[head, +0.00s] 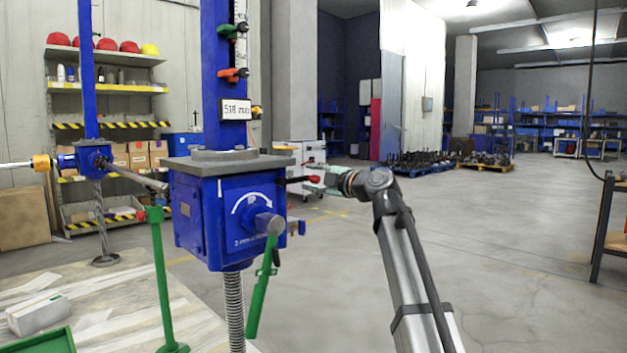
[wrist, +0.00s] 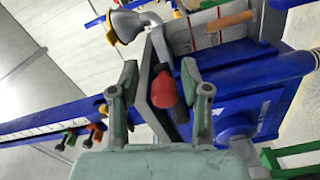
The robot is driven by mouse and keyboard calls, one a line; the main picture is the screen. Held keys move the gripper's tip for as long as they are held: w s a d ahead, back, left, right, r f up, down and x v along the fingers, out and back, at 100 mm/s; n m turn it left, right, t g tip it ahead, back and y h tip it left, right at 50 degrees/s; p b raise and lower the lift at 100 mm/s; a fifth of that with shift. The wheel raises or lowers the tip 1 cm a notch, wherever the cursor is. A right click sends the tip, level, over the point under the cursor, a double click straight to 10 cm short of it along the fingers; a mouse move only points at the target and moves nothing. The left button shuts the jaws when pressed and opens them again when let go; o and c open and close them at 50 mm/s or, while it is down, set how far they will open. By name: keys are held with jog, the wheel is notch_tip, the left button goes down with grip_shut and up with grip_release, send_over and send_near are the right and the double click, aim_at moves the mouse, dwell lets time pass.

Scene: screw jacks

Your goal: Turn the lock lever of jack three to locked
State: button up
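The near blue jack (head: 230,215) fills the left-centre of the head view; I see no number three on it. A short dark lever with a red knob (head: 314,179) sticks out to the right from its gearbox. My gripper (head: 322,178) is at that knob, reaching in from the right. In the wrist view my gripper (wrist: 165,95) is open, one finger on each side of the red knob (wrist: 163,86). Gaps show between the knob and both fingers. The lever's base is partly hidden in the wrist view.
A green crank handle (head: 262,290) hangs at the front of the jack. Orange and green pointers (head: 233,73) sit on the upright scale. A green post (head: 160,275) stands left of the jack, and another blue jack (head: 88,155) is farther left.

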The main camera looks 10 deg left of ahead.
jog(key=shift+f, duration=0.1)
jog(key=v, duration=1.2)
